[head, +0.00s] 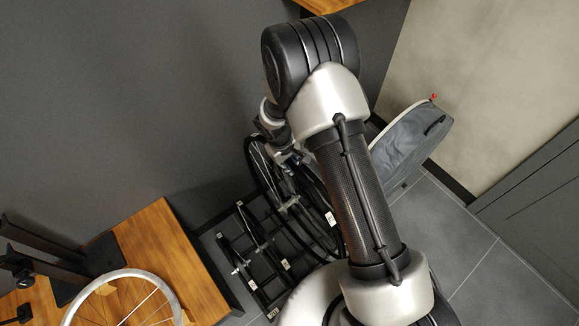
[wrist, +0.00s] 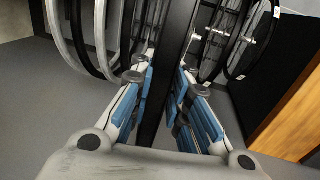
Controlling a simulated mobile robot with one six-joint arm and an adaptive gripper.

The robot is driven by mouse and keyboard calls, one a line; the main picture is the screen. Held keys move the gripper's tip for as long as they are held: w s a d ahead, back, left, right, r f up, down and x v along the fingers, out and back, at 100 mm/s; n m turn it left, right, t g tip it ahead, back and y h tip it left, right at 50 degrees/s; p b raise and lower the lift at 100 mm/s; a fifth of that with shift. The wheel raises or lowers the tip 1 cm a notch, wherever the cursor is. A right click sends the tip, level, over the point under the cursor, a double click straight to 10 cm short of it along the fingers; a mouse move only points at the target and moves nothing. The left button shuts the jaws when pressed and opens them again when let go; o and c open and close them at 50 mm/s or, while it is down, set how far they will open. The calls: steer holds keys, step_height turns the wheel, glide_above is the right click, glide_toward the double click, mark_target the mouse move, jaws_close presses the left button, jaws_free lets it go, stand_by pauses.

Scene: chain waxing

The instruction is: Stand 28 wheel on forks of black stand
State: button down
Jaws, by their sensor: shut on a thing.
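My gripper (wrist: 163,85) is shut on a black wheel (wrist: 177,60), with its blue-padded fingers on both sides of the rim in the wrist view. In the head view my gripper (head: 287,157) is at the upper part of upright black wheels (head: 262,178) in a floor rack, partly hidden by my arm. White tags hang on the wheels, but their numbers are too small to read, so I cannot tell which is 28. A black stand (head: 45,268) with two dark arms is on the wooden bench at the lower left.
A black floor rack (head: 262,268) holds several tagged wheels close together. A silver wheel (head: 128,272) is at the wooden bench (head: 160,240). A grey wheel bag (head: 412,145) leans at the right wall. Grey tiled floor (head: 480,270) is open at the lower right.

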step_height(320, 180, up, 14)
steer(key=p, duration=0.8)
stand_by(0.3)
